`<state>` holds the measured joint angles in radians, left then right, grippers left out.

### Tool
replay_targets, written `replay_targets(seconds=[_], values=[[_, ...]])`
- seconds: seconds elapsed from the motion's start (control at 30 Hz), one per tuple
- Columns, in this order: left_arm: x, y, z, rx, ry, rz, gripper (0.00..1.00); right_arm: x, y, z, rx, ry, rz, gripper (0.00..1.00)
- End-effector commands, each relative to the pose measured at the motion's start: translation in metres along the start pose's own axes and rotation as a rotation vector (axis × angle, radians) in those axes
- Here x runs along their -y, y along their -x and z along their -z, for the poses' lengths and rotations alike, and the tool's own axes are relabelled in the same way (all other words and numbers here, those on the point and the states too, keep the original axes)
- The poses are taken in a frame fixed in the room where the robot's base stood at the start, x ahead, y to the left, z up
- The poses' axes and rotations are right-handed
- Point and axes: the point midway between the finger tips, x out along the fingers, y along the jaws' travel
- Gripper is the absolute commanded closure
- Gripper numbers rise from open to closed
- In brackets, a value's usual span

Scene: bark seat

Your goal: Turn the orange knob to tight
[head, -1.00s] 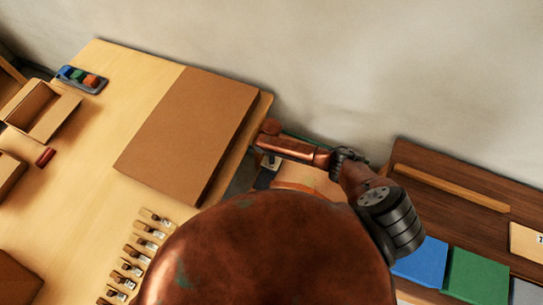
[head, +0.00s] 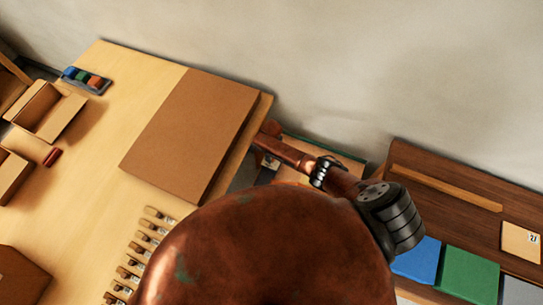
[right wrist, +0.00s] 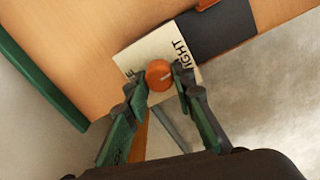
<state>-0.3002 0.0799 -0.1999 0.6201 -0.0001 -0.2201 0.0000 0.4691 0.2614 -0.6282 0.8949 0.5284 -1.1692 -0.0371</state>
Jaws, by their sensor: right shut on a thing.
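The orange knob (right wrist: 159,75) sits on a pale label plate (right wrist: 150,50) in the right wrist view. A short pale mark on the knob lies roughly sideways, towards the right. The plate's lettering reads "IGHT" on the right, with its start hidden by a finger, and a letter "E" shows at the left. My right gripper (right wrist: 160,80) is shut on the knob, one finger on each side. In the head view my right arm reaches past the table's right end, and the knob cannot be made out there. My left gripper is not in view.
The plate is on a wooden panel (right wrist: 90,50) with a dark strip (right wrist: 215,35) beside it. A light table (head: 120,100) carries a brown board (head: 190,135), several small labelled pieces and open boxes. A dark wooden surface (head: 440,205) with blue and green blocks lies at right.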

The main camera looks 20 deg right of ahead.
Motion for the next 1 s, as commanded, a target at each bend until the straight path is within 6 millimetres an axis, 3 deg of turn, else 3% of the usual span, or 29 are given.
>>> replay_targets(seconds=[0.63,0.67,0.9,1.0], values=[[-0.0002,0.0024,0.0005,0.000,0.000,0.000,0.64,-0.0026,0.0008,-0.0005,0.002,-0.056,-0.003,1.00],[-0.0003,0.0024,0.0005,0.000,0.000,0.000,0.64,-0.0026,0.0007,-0.0005,0.002,-0.056,-0.003,0.76],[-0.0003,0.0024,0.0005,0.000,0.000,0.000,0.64,-0.0013,0.0004,0.0000,0.001,-0.055,-0.002,0.60],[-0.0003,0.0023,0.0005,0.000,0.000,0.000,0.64,-0.0009,0.0003,0.0001,0.000,-0.055,-0.001,0.59]])
